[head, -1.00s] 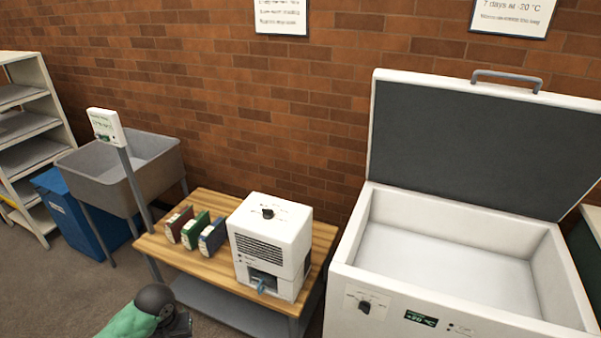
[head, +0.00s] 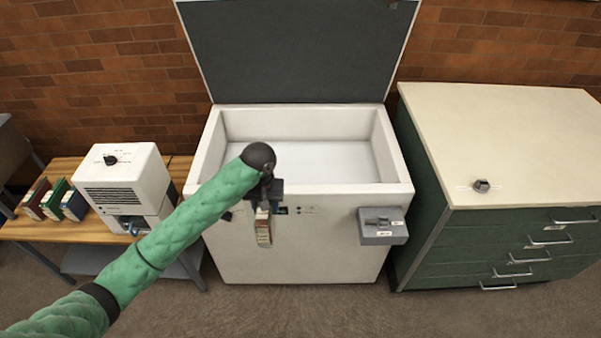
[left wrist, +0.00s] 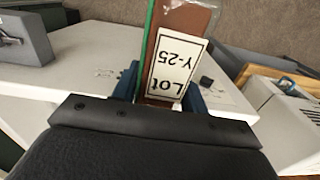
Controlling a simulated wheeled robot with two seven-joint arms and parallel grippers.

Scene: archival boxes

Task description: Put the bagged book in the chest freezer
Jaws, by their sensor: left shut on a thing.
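My left gripper (head: 264,206) is shut on the bagged book (head: 264,230), which hangs upright below the fingers. In the head view it overlaps the front panel of the chest freezer, in front of the near rim. The left wrist view shows the book (left wrist: 176,58) between the blue fingers, with a brown cover, a green edge, clear film and a white label "Lot Y-25". The white chest freezer (head: 300,250) has its grey-lined lid (head: 300,50) raised. Its visible inside is empty. My right gripper is not in view.
A grey box (head: 383,226) juts from the freezer's front right. A green drawer cabinet (head: 510,240) with a pale top and a small dark object (head: 481,185) stands to the right. At left, a wooden bench (head: 25,228) holds a white machine (head: 122,180) and several books.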

